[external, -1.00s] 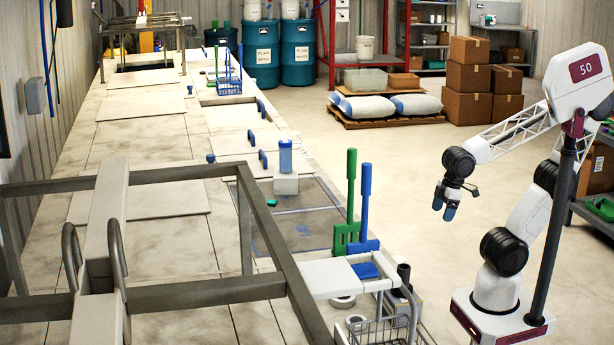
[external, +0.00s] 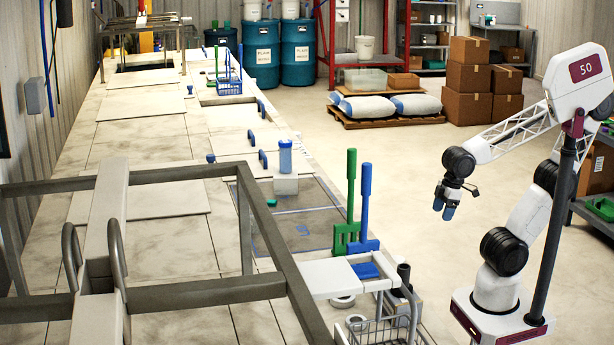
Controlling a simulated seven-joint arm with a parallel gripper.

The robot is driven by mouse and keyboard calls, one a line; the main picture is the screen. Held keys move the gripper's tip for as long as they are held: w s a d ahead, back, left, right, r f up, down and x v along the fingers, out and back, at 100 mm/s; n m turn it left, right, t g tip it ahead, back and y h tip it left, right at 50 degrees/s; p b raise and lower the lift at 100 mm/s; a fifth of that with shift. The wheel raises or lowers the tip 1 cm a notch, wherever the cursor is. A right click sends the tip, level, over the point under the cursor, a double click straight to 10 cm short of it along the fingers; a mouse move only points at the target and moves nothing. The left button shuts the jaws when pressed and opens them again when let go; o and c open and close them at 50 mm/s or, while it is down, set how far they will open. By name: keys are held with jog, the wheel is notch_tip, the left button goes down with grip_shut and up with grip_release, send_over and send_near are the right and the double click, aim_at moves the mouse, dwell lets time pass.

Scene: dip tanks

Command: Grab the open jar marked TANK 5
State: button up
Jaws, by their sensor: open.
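My gripper (external: 445,204) hangs over the open floor at the right, pointing down, with its blue-tipped fingers apart and nothing seen between them. It is well to the right of the long tank line (external: 150,245).
Green (external: 350,200) and blue (external: 364,205) paddles stand upright between the jar and my gripper. A grey metal frame (external: 190,290) crosses the foreground. A wire basket (external: 380,330) is at the front. Boxes (external: 470,78) and a pallet of sacks (external: 388,108) stand behind. The floor around my gripper is clear.

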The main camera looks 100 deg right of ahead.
jog(key=w+d+r+m+g+y, duration=0.1)
jog(key=w+r+m+y, duration=0.35)
jog(key=w, duration=1.05)
jog(key=w+d+r+m+y, duration=0.2)
jog(key=w+m, duration=0.5)
jog(key=w, duration=0.8)
jog(key=w+d+f+m+t+y, duration=0.1)
jog(key=w+d+f+m+y, duration=0.1)
jog(key=w+d, duration=0.4)
jog(key=w+d+f+m+t+y, duration=0.1)
jog(key=w+d+m, duration=0.4)
jog(key=w, duration=0.8)
jog(key=w+d+f+m+t+y, duration=0.2)
jog(key=w+d, duration=0.4)
jog(key=w, duration=0.4)
jog(key=shift+w+d+f+m+y, duration=0.15)
jog(key=shift+m+y, duration=0.1)
jog(key=shift+m, duration=0.4)
jog(key=shift+s+d+f+m+y, duration=0.1)
jog(key=shift+d+f+m+y, duration=0.1)
jog(key=shift+m, duration=0.4)
jog(key=shift+w+a, duration=0.1)
jog(key=shift+a, duration=0.05)
jog(key=shift+x, duration=1.2)
jog(key=shift+a, duration=0.1)
